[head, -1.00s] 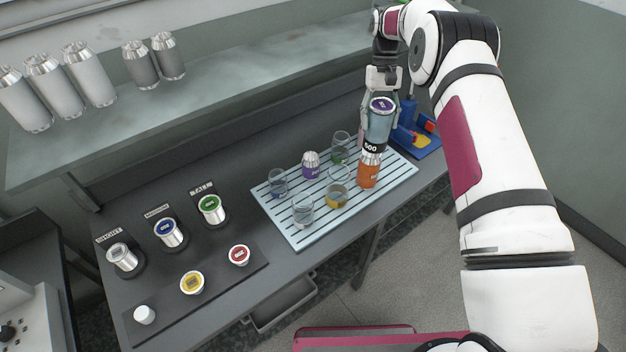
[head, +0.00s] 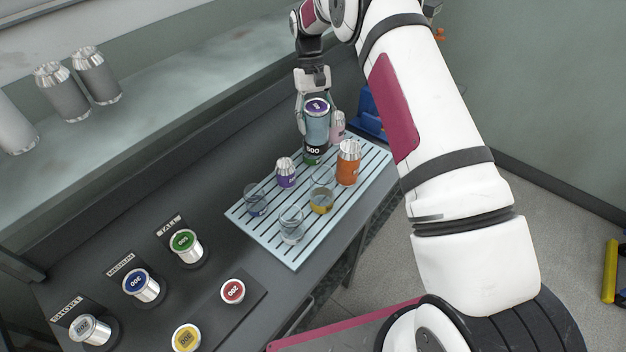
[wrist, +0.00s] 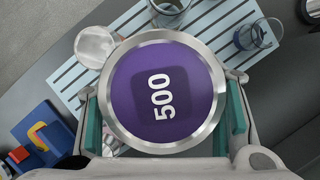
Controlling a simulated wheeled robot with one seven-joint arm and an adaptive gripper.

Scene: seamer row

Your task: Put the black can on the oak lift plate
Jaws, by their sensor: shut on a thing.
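My gripper (head: 316,122) is shut on a can (head: 317,128) with a purple lid, a blue-grey body and a black band reading 500. The can is upright at the far side of a light slatted tray (head: 277,250). In the wrist view its purple lid (wrist: 162,95) marked 500 fills the middle, between the gripper's teal pads. A green thing (head: 312,159) shows just below the can; I cannot tell whether the can touches anything beneath. No wholly black can and no oak lift plate can be made out.
The tray holds an orange can (head: 348,165), a small purple can (head: 286,174), a pink can (head: 338,125) and several glasses. At the near left, lidded cans stand at labelled spots, with a green-lidded one (head: 187,245). Grey cans (head: 97,77) stand on the shelf. A blue holder (head: 370,110) stands behind the tray.

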